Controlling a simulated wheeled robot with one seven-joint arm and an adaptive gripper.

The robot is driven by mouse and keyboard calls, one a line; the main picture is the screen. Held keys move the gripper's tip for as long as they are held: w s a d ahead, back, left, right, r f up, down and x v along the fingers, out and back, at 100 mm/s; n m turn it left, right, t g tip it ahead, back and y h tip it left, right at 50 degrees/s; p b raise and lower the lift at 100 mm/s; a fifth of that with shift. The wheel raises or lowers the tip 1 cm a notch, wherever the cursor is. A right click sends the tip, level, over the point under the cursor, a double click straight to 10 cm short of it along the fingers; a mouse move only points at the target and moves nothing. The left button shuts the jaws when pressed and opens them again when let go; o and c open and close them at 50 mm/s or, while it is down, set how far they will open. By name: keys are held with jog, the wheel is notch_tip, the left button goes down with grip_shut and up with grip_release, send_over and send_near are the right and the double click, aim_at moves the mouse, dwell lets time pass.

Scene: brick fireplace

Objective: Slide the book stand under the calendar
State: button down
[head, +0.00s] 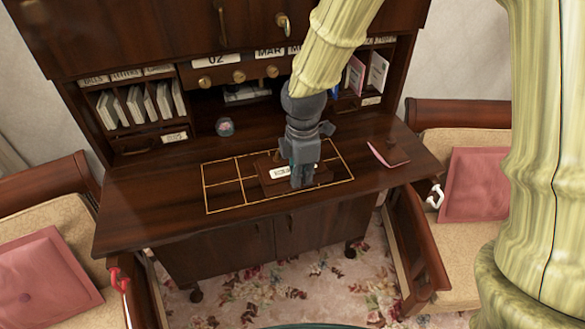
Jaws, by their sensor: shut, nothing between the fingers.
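The calendar (210,62) is a dark wooden strip with white cards and brass knobs, set in the upper middle of the desk's hutch. Its right end is hidden behind my arm. A small brown wooden piece with a white label, which looks like the book stand (266,184), lies on the desktop within a gold-lined grid. My gripper (302,181) points down at the right part of this piece and hides some of it. The gripper is shut and empty. I cannot tell whether it touches the piece.
A round glass paperweight (224,126) sits at the back of the desktop (150,205). A pink-edged notebook (388,153) lies at right. Letter slots (142,104) flank the central opening. Cushioned chairs (55,270) stand at both sides. The desktop's left part is clear.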

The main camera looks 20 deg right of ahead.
aim_at(300, 195)
jog(key=shift+f+b, duration=0.85)
jog(key=shift+f, duration=1.4)
jog(key=shift+w, duration=0.2)
jog(key=shift+w+p, duration=1)
jog(key=shift+w, duration=1.75)
jog(key=shift+w, duration=0.25)
jog(key=shift+w, duration=0.55)
jog(key=shift+w+p, duration=0.2)
jog(key=shift+p, duration=0.1)
jog(key=shift+w+d, duration=0.1)
jog(key=shift+w, duration=0.9)
jog(key=shift+w+p, duration=0.15)
jog(key=shift+p, duration=0.15)
jog(key=shift+w, duration=0.5)
